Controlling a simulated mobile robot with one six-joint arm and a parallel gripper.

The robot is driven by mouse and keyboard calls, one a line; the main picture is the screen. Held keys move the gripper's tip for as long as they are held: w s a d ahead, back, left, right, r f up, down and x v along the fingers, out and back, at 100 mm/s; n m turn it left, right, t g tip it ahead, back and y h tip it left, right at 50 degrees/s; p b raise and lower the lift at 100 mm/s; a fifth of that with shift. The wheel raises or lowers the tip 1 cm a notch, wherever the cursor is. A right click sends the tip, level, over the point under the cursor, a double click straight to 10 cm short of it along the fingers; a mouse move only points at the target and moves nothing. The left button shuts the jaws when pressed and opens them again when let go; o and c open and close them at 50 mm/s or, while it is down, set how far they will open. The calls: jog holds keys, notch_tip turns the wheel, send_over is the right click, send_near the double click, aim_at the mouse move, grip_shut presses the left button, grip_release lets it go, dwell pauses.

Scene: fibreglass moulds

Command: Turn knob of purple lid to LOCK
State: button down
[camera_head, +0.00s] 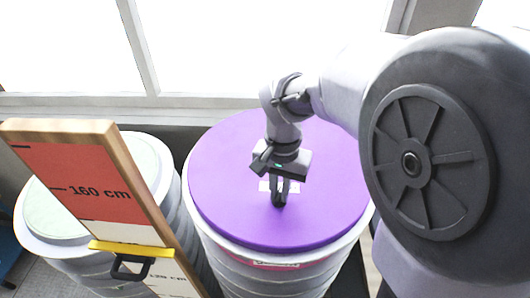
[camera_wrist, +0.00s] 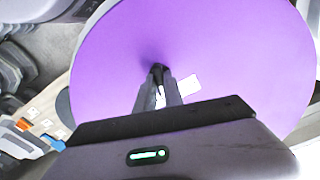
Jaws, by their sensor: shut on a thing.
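The purple lid (camera_head: 325,200) lies on top of a pale ribbed drum, and it fills most of the wrist view (camera_wrist: 225,50). My gripper (camera_head: 279,200) reaches down to the middle of the lid and is shut on the knob. The dark knob (camera_wrist: 157,68) is mostly hidden by the fingers, so its angle cannot be told. A white label (camera_head: 292,187) lies on the lid beside the fingers; it also shows in the wrist view (camera_wrist: 187,84). Any lettering on it is too small to read.
A wooden-framed height board (camera_head: 100,185) with a red "160 cm" band and a yellow slider (camera_head: 130,248) stands to the left. Behind it is another drum with a pale green lid (camera_head: 50,215). A window and sill (camera_head: 190,103) run along the back.

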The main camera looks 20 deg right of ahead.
aim_at(279, 193)
jog(key=n, duration=0.6)
jog(key=shift+p, duration=0.4)
jog(key=n+p, duration=0.1)
jog(key=n, duration=0.5)
jog(key=shift+n, duration=0.3)
jog(key=c, duration=1.4)
grip_release()
jog(key=shift+w, duration=0.1)
jog(key=shift+c, duration=0.2)
notch_tip(279, 193, up, 17)
jog(key=p, duration=0.1)
jog(key=shift+r, duration=0.2)
